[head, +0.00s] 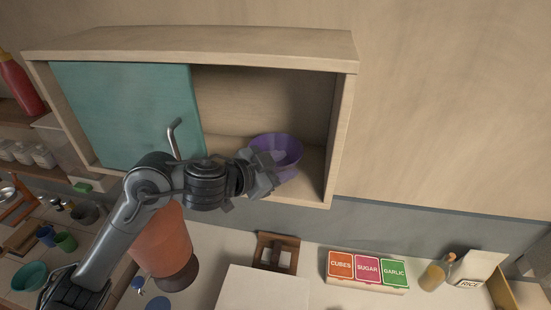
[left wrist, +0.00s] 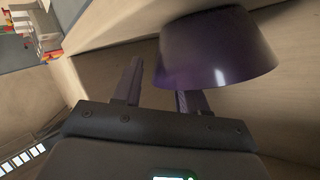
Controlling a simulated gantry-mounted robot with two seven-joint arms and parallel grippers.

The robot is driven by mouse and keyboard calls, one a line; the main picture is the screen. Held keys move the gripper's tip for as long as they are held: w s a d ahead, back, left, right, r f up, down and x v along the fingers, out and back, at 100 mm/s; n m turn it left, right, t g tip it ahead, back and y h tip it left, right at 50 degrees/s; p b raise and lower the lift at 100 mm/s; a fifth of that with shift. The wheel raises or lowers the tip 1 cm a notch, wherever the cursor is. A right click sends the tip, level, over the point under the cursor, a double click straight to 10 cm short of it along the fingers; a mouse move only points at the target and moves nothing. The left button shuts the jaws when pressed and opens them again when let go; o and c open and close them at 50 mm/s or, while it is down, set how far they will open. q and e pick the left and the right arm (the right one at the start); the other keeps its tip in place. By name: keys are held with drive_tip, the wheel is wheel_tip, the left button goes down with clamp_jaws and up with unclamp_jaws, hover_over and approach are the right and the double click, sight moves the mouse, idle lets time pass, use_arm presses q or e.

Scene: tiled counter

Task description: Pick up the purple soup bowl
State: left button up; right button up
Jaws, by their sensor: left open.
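The purple soup bowl (head: 284,148) stands in the open right part of the wooden wall cabinet (head: 343,120), near its front edge. It also shows large in the left wrist view (left wrist: 215,50), just ahead of the fingers. My left gripper (head: 268,170) is at the bowl's front left side. In the left wrist view my left gripper (left wrist: 158,88) is open. One finger stands to the left of the bowl and the other is partly hidden behind or under the bowl's edge. I cannot tell whether the fingers touch it. My right gripper is not in view.
A teal sliding door (head: 125,110) covers the cabinet's left part. The cabinet's right wall is close to the bowl. Below, the counter holds an orange container (head: 163,240), a wooden stand (head: 276,252) and labelled boxes (head: 367,269).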

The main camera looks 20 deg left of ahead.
use_arm(q)
clamp_jaws()
drive_tip(key=shift+r, duration=0.1)
idle(0.3)
